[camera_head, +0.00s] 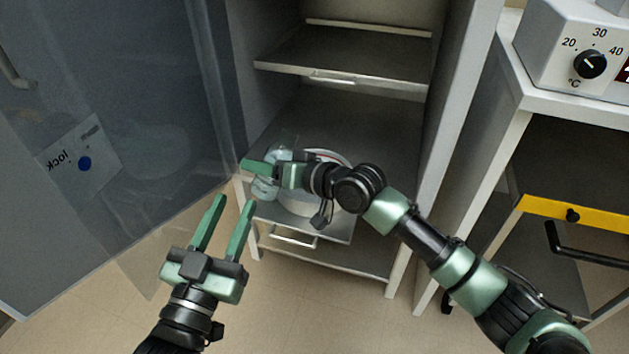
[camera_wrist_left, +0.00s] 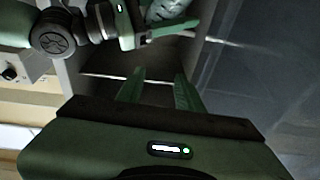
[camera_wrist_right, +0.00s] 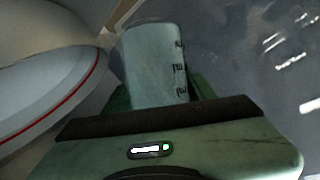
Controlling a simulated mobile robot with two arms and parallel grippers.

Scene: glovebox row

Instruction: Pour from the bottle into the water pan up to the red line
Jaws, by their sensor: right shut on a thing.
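The clear bottle (camera_head: 266,187) is held in my right gripper (camera_head: 268,168), whose fingers are shut around it. In the right wrist view the bottle (camera_wrist_right: 152,65) shows dark volume marks along one side; its liquid level cannot be made out. The white round water pan (camera_head: 300,203) stands on a pulled-out shelf, just right of the bottle and partly hidden by my right arm. Its red line (camera_wrist_right: 62,108) shows in the right wrist view; no water surface is clear. My left gripper (camera_head: 234,203) is open and empty, lower left of the pan.
The pan's cabinet has an upper shelf (camera_head: 345,55) above and a lower shelf (camera_head: 330,262) below. A transparent door (camera_head: 150,130) stands open at left. At right are a bench with a temperature dial (camera_head: 590,64) and a yellow-edged drawer (camera_head: 590,217). Floor is free at lower left.

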